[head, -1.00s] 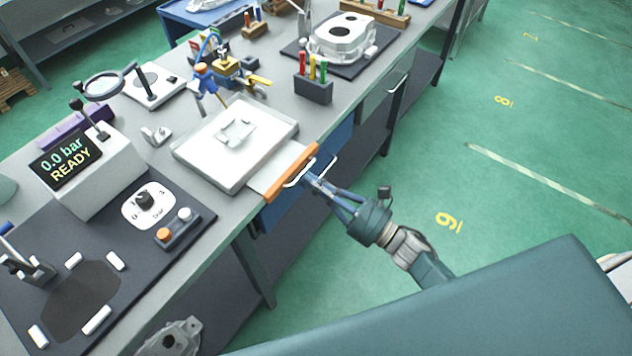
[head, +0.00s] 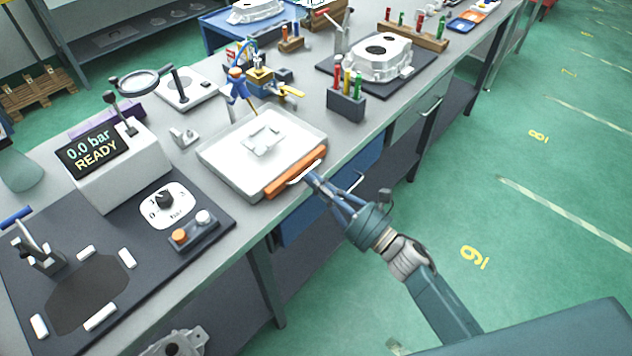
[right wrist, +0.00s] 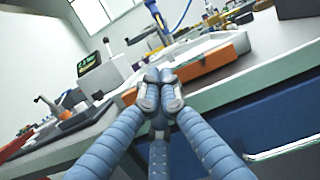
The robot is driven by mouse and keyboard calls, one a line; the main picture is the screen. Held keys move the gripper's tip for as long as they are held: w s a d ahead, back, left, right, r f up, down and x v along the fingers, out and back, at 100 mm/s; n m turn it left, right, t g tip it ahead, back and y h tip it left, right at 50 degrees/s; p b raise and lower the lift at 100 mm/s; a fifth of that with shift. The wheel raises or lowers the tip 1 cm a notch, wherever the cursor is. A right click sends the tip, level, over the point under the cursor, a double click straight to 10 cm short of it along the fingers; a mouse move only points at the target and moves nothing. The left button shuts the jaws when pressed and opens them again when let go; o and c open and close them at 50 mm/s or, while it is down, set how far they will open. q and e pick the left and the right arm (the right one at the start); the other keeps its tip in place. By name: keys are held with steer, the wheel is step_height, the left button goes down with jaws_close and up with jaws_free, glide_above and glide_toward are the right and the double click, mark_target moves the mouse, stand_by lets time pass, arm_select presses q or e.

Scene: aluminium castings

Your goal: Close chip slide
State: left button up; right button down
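The chip slide is a pale tray (head: 222,168) on the bench with an orange front bar (head: 290,177) and a thin light handle (head: 306,171). The orange bar sits close against the tray's front edge, with no slide plate showing between them. It also shows in the right wrist view (right wrist: 212,62), just beyond the fingers. My right gripper (head: 312,180) is at the handle, its fingers drawn together in the right wrist view (right wrist: 159,88). The fingertips hide any handle between them, so a hold on it does not show. My left gripper is out of view.
Left of the tray stand a pressure display box (head: 118,165) and a control panel (head: 165,206). A dark holder with coloured tools (head: 346,104) and a casting (head: 380,56) stand behind and right. Below the bench top is a blue drawer unit (head: 305,217). The green aisle floor is clear.

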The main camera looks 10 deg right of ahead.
steer(key=v, duration=1.1)
steer(key=shift+s+d+f, duration=0.15)
steer(key=shift+s+d, duration=0.05)
steer(key=shift+s, duration=0.1)
